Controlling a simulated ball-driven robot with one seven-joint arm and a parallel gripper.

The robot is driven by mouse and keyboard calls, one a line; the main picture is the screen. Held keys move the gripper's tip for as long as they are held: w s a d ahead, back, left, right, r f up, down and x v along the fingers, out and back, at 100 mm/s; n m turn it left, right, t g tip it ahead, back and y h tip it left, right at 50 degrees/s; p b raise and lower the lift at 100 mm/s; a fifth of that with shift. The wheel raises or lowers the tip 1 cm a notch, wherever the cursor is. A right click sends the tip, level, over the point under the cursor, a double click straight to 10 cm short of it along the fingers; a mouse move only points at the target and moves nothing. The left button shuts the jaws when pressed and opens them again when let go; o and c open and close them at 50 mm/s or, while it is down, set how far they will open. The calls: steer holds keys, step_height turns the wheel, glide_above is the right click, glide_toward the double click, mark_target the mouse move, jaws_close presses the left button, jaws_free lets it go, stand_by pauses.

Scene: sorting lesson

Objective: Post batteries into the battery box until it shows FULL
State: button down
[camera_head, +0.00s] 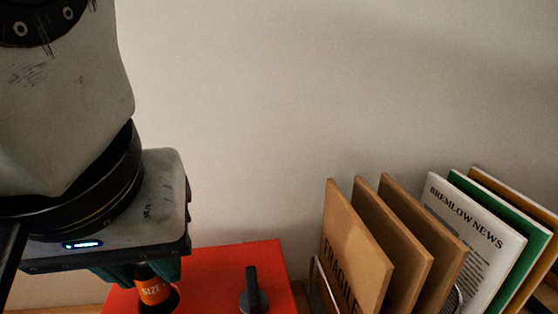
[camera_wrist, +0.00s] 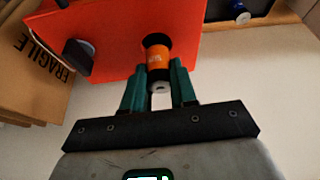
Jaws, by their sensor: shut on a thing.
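The red battery box (camera_head: 235,262) stands low in the head view and fills the top of the wrist view (camera_wrist: 110,35). My gripper (camera_wrist: 159,92) has teal fingers, shut on an orange battery (camera_wrist: 158,62) with a pale end cap toward my palm. The battery also shows in the head view (camera_head: 151,291), marked "SIZE". Its far end meets a dark round opening in the box's red face; I cannot tell how deep it is in. A dark knob or lever (camera_head: 252,293) sits on the box beside the opening. No FULL sign is visible.
Right of the box, a wire rack (camera_head: 320,285) holds brown cardboard pieces (camera_head: 352,240), one marked "FRAGILE", a "BREMLOW NEWS" paper (camera_head: 468,235) and green and yellow folders. A blue-and-white item (camera_wrist: 240,13) lies by a dark tray in the wrist view. A plain wall stands behind.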

steer(key=shift+f+b, duration=0.45)
steer(key=shift+f, duration=0.55)
steer(key=c, duration=0.8)
jaws_free()
steer(key=shift+c, duration=0.2)
steer(key=shift+r, duration=0.15)
steer(key=shift+o, duration=0.2)
steer(key=shift+r+p, duration=3.5)
steer(key=shift+r, duration=0.4)
